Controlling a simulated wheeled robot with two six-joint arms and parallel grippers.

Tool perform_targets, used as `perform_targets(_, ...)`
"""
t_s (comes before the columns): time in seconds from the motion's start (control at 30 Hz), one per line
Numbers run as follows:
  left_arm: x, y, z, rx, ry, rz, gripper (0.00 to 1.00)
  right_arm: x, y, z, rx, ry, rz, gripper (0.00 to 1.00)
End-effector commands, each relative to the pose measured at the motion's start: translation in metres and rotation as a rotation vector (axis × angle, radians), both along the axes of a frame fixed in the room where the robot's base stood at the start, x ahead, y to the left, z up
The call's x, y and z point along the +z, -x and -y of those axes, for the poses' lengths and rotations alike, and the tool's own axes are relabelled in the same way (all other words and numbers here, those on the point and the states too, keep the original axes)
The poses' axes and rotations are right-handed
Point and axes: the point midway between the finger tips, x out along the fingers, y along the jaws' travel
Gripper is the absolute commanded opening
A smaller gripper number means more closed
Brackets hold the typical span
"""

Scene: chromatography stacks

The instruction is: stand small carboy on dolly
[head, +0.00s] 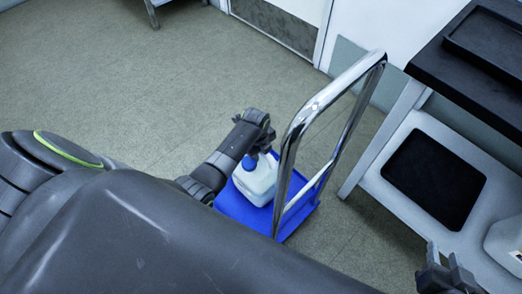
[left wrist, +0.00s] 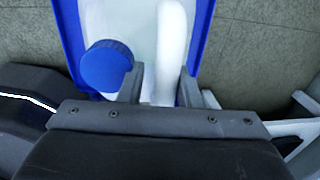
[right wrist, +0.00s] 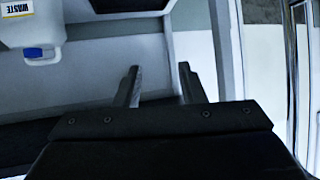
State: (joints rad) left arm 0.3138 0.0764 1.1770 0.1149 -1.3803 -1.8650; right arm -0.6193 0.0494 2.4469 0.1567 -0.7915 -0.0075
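The small carboy (head: 258,184), white with a blue cap (head: 249,162), stands upright on the blue deck of the dolly (head: 231,205). My left gripper (head: 264,148) is above the carboy, pointing down. In the left wrist view, its fingers are apart on both sides of the white carboy handle (left wrist: 171,40), with a gap at the left finger; contact at the right finger is unclear. The blue cap (left wrist: 107,66) is beside the left finger. My right gripper (right wrist: 160,85) is open and empty; it also shows at the lower right in the head view (head: 446,262).
The dolly's chrome push handle (head: 289,150) rises right beside the carboy. A bench with a white lower shelf (head: 400,190) and a black mat (head: 433,178) stands at right. Another white container (head: 505,243), labelled WASTE (right wrist: 17,10), is on it.

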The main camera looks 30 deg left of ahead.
Motion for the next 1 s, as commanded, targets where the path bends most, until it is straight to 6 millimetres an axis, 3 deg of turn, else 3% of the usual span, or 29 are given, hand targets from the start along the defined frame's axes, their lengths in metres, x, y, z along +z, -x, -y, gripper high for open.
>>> perform_targets(0.1,-0.001,0.001,0.0,0.0,-0.001,-0.005,0.42,0.0,0.0,0.0,0.0,0.0,-0.001,0.36)
perform_targets(0.53,0.003,0.0,0.0,0.0,0.0,-0.001,0.42,-0.001,0.002,-0.001,0.002,-0.005,-0.016,0.36)
perform_targets(1.0,0.027,0.002,-0.001,0.0,-0.001,0.001,0.42,-0.054,0.065,-0.018,0.044,-0.104,-0.428,0.36)
